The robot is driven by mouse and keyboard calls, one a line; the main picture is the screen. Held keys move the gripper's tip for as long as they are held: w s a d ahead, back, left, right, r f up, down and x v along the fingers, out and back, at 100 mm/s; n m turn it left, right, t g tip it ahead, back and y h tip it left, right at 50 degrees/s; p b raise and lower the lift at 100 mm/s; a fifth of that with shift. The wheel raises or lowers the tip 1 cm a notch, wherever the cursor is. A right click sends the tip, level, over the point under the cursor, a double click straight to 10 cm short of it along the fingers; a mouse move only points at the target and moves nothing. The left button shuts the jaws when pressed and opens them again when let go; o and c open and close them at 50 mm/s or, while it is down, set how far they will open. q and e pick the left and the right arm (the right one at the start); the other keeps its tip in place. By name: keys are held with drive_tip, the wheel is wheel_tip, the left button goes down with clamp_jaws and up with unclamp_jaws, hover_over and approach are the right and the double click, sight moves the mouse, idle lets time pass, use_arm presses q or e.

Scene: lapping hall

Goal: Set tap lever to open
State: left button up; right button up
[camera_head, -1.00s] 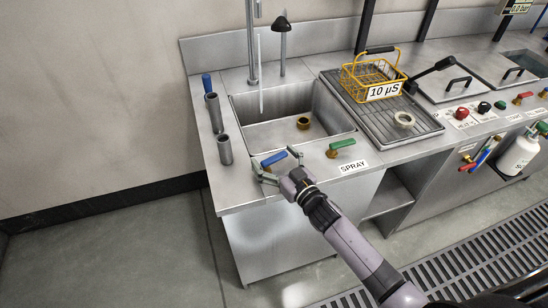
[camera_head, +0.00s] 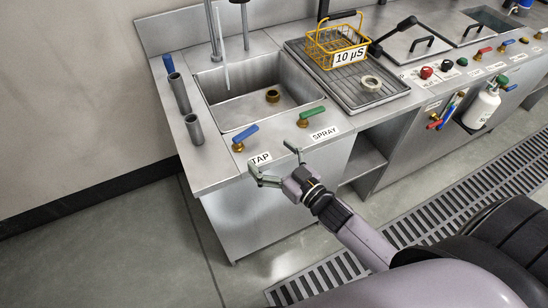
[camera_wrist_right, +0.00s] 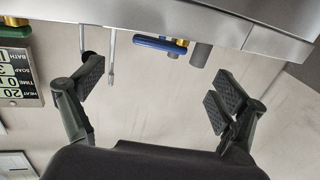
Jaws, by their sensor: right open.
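The tap lever (camera_head: 246,132) is a blue handle on a brass base, on the sink's front ledge behind the TAP label (camera_head: 260,158). It points to the right and slightly back. In the right wrist view the blue lever (camera_wrist_right: 158,44) shows ahead, near the counter edge, between the fingers' directions. My right gripper (camera_head: 277,165) is open and empty at the counter's front edge, apart from the lever. Its spread fingers also show in the wrist view (camera_wrist_right: 158,88). My left gripper is not in view.
A green spray lever (camera_head: 312,116) stands right of the blue one. The sink (camera_head: 235,112) lies behind them. Grey cylinders (camera_head: 193,129) stand at the left. A yellow basket (camera_head: 338,42) and a tape-like ring (camera_head: 370,84) rest on the ribbed drainboard (camera_head: 350,100).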

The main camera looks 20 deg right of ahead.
drive_tip(key=shift+s+d, duration=0.2)
drive_tip(key=shift+s, duration=0.45)
drive_tip(key=shift+c, duration=0.5)
